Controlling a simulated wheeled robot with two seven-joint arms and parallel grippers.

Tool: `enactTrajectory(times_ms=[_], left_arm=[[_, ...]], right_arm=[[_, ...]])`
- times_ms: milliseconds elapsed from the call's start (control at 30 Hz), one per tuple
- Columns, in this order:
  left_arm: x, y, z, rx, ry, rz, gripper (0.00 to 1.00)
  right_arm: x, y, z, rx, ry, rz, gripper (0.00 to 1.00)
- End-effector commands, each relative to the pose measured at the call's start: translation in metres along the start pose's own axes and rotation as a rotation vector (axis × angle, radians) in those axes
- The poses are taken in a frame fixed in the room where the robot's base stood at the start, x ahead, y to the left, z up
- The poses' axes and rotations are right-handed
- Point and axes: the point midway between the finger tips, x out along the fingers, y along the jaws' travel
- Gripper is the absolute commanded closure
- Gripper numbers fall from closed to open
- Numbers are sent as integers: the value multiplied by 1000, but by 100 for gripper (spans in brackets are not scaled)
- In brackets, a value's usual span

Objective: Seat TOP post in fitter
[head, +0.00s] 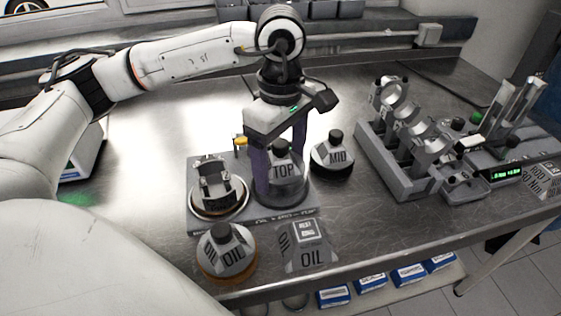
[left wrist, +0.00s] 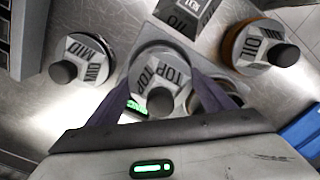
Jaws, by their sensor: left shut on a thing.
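The TOP post (head: 284,171) is a grey cone with a black knob, upright at the right part of a grey base plate (head: 262,222). My left gripper (head: 281,182) points down over it, with a dark purple finger on either side, shut on it. The post also shows between the fingers in the left wrist view (left wrist: 172,78). Its lower edge is close to the plate; I cannot tell whether it touches. A metal piston-like part (head: 219,188) stands on the plate's left part. No part is clearly marked as the fitter. My right gripper is not in view.
The MID post (head: 333,158) stands close to the right of my gripper. An OIL post (head: 226,252) and an OIL block (head: 307,246) stand near the table's front edge. A grey rack with rods (head: 405,165) stands at the right. Bare steel lies at the back left.

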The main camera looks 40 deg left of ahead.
Motion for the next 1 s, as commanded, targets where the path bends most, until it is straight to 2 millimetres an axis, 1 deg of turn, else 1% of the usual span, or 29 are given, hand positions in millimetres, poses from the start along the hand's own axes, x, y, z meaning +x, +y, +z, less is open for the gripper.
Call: enactTrajectory(times_ms=[367,700,1000], left_arm=[[-1,0,0,0,0,1,58],[4,0,0,0,0,1,58],[3,0,0,0,0,1,58]], right_arm=[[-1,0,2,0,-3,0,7],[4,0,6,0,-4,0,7],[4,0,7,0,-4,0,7]])
